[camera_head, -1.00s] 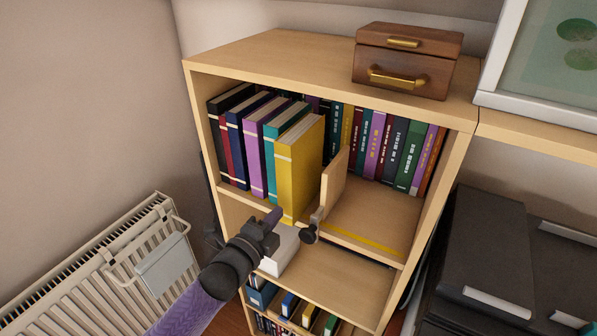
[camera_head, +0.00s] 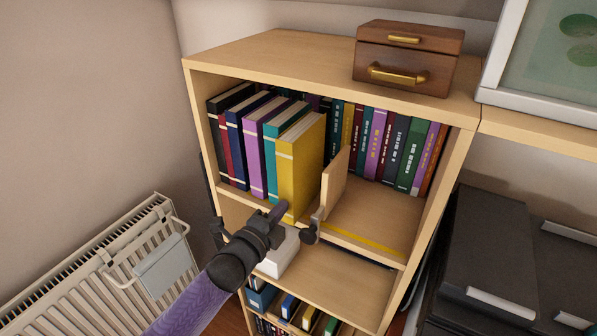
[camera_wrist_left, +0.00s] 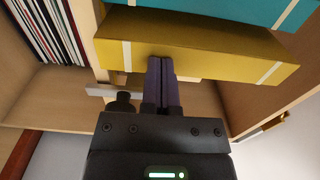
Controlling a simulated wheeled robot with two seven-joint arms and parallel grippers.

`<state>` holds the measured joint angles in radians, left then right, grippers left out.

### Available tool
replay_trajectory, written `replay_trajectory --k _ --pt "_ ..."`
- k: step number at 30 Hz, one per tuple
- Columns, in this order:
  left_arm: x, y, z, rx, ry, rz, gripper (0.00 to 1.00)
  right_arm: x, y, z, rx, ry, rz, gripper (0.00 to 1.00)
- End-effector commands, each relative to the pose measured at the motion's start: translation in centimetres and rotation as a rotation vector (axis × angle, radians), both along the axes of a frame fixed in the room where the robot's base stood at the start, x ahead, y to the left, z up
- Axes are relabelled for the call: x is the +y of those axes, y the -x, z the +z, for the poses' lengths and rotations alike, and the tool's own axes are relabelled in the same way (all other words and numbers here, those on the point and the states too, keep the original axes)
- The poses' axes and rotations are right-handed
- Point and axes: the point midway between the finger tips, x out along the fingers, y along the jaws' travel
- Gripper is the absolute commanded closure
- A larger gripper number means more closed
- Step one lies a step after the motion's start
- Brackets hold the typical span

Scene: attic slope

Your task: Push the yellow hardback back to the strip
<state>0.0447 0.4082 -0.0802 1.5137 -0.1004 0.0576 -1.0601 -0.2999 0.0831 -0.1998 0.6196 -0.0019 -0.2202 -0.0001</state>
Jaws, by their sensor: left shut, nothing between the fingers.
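The yellow hardback (camera_head: 301,165) stands upright on the upper shelf at the right end of the leaning row, its spine out at the shelf front. A yellow strip (camera_head: 366,239) runs along the shelf front to the right of the wooden divider. My left gripper (camera_head: 281,207) is shut and empty, its fingertips at the lower part of the yellow spine. In the left wrist view the yellow hardback (camera_wrist_left: 200,50) lies across the picture, with the shut fingertips (camera_wrist_left: 160,62) at its spine; I cannot tell whether they touch. My right gripper is not in view.
A wooden divider (camera_head: 334,184) with a dark clamp (camera_head: 310,232) stands just right of the yellow book. A teal book (camera_head: 272,155) stands on its left. A white block (camera_head: 279,252) is on the shelf below. Shelf space right of the divider is clear.

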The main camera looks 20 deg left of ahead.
Motion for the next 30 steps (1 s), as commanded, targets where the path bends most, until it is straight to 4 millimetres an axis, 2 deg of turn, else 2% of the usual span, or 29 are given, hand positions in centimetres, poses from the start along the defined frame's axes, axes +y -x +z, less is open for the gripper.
replay_trajectory --k 30 --pt "-0.2 -2.1 0.0 -0.001 0.0 0.0 1.0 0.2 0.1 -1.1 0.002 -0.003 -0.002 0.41"
